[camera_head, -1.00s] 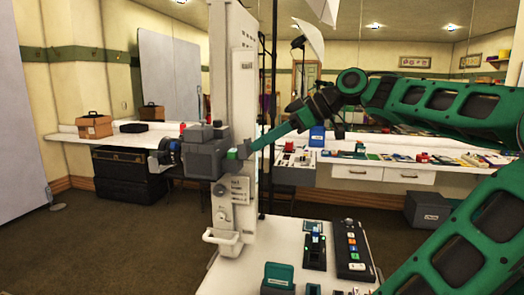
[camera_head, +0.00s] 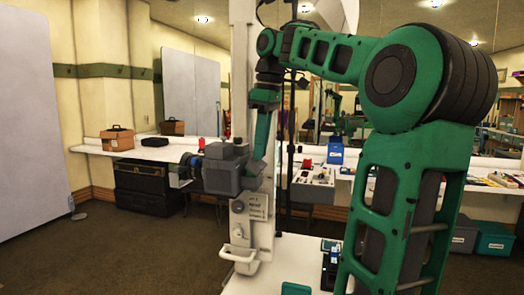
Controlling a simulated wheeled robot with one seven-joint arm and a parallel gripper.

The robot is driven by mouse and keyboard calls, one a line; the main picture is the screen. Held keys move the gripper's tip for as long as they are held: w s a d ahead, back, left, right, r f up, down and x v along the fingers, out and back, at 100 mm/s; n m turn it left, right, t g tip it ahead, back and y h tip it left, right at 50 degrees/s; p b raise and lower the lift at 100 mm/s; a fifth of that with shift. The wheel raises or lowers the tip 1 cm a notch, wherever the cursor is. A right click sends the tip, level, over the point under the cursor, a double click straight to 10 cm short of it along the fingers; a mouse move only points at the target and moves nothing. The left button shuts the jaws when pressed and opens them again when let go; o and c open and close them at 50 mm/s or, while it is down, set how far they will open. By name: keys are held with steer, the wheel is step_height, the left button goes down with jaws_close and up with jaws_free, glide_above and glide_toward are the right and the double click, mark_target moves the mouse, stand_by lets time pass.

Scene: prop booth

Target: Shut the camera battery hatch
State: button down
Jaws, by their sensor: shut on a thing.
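The grey camera (camera_head: 220,176) is mounted on the front of a white upright stand, its dark lens (camera_head: 187,167) pointing left. At its right end is a lighter grey part (camera_head: 253,170), which looks like the battery hatch; its hinge and gap are too small to make out. My green gripper (camera_head: 258,157) hangs down from above, its fingertips at this part. It is shut on it, though the contact is small and partly hidden. I cannot tell how far the hatch stands open.
The white stand (camera_head: 240,90) rises close behind the camera, with a handle (camera_head: 240,257) below. A white table (camera_head: 275,270) is in front, partly hidden by my arm. Counters (camera_head: 345,172) with small items line the back wall. The floor at left is clear.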

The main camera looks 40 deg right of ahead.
steer(key=shift+w+r+g+h, duration=0.15)
steer(key=shift+w+g+h, duration=0.5)
steer(key=shift+w, duration=0.25)
steer(key=shift+w+a+f+g+h, duration=0.2)
steer(key=shift+w+a+g+h, duration=0.1)
steer(key=shift+a+g, duration=0.25)
steer(key=shift+w+a+f+g+h, duration=0.1)
steer(key=shift+f+g+h, duration=0.1)
steer(key=shift+g, duration=0.25)
steer(key=shift+w+f+g+h, duration=0.1)
steer(key=shift+g+h, duration=0.05)
steer(key=shift+g, duration=0.3)
steer(key=c, duration=2)
jaws_free()
steer(key=shift+c, duration=0.2)
steer(key=o, duration=0.3)
steer(key=shift+w+f, duration=0.1)
